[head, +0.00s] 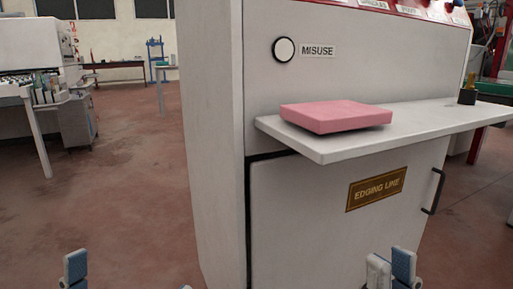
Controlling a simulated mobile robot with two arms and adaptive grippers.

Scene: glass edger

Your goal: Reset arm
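My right gripper (391,270) shows at the bottom edge, in front of the white machine's lower door. Its two blue-grey fingertips stand close side by side in the picture, and I cannot tell how far apart they are in depth. Nothing shows between them. My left gripper (130,278) is at the bottom left over the floor. One blue-grey finger shows at its left, and only a small tip shows far to the right of it. The wide gap between them is empty. Both arms are out of view below the frame.
The white edging machine (213,150) stands ahead. Its shelf (420,128) juts out towards me, with a pink block (335,116) on it and a small dark holder (467,96) at the right. A black door handle (433,192) sticks out. Open reddish floor (120,200) lies left.

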